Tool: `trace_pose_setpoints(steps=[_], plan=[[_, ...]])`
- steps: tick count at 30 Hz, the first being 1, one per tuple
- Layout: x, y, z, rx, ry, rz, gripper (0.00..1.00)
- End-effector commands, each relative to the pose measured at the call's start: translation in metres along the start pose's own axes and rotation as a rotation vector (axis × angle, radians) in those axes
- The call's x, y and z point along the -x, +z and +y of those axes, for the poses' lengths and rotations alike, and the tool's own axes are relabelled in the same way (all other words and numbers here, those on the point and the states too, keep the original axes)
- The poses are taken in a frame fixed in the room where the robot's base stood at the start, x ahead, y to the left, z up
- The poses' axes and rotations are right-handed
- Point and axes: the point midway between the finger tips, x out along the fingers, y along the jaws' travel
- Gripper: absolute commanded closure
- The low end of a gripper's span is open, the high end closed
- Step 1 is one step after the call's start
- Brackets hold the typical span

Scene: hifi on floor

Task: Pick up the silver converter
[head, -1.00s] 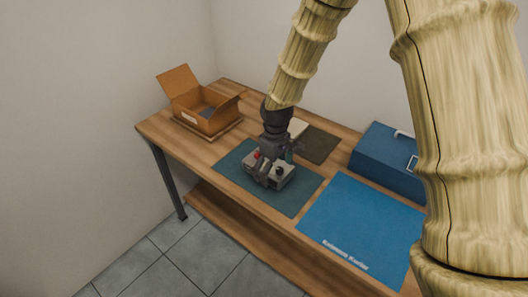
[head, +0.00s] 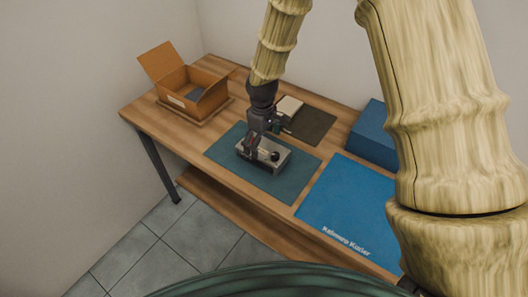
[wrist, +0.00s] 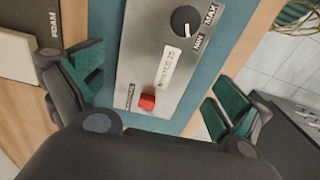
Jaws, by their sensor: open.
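The silver converter (head: 272,154) is a grey metal box with a black knob and a red switch. It lies on the dark teal mat (head: 280,186) on the wooden table. My gripper (head: 252,147) is over the converter's left part in the head view, pointing down. In the wrist view the converter (wrist: 160,50) lies between the two spread, green-padded fingers of my gripper (wrist: 157,98), with a gap on each side. The gripper is open and holds nothing.
An open cardboard box (head: 180,84) stands at the table's back left. A pale block (head: 290,104) lies on the dark foam mat (head: 318,128) behind the converter. A blue case (head: 374,136) and a bright blue mat (head: 345,208) are to the right.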

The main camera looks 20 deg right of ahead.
Motion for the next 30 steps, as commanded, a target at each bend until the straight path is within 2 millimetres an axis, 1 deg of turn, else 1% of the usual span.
trace_pose_setpoints(steps=[4, 10, 15, 19, 26, 28, 30], plan=[[-0.013, 0.001, 0.001, 0.000, -0.005, -0.006, 0.00], [-0.031, 0.008, -0.001, -0.001, -0.003, -0.004, 0.00], [-0.048, 0.004, 0.001, 0.001, -0.003, -0.004, 0.00], [-0.054, 0.004, 0.001, 0.001, -0.004, -0.005, 0.00], [-0.055, 0.004, 0.001, 0.000, -0.003, -0.004, 0.00], [-0.055, 0.004, 0.001, 0.000, -0.003, -0.004, 0.09], [-0.055, 0.004, 0.001, 0.001, -0.003, -0.004, 0.22]])
